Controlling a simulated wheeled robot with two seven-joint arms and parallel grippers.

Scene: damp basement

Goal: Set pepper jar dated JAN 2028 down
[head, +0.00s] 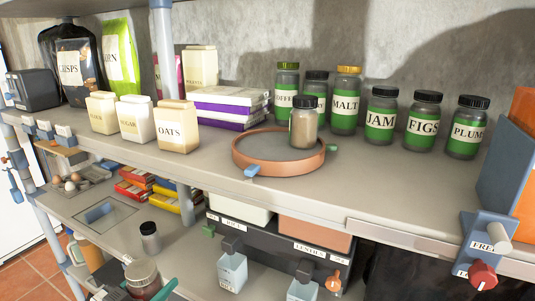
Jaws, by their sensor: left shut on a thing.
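A small dark-capped jar (304,129) with greyish-brown contents stands upright on the round terracotta-rimmed turntable (262,166) on the upper shelf. Another small dark-capped jar (150,240) stands on the lower shelf. A wider jar (142,272) with reddish contents shows at the bottom left. I read no date on any of them, so I cannot tell which is the pepper jar dated JAN 2028. My left gripper (148,287) seems to be at the bottom edge, shut on the wider jar, mostly cut off. My right gripper is not in view.
Jars marked MALT, JAM (381,122), FIGS and PLUM line the upper shelf's back right. OATS (178,130) and other canisters stand left, with purple-edged books (228,107) behind. The shelf front is clear right of the turntable. Dispensers (232,247) sit below.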

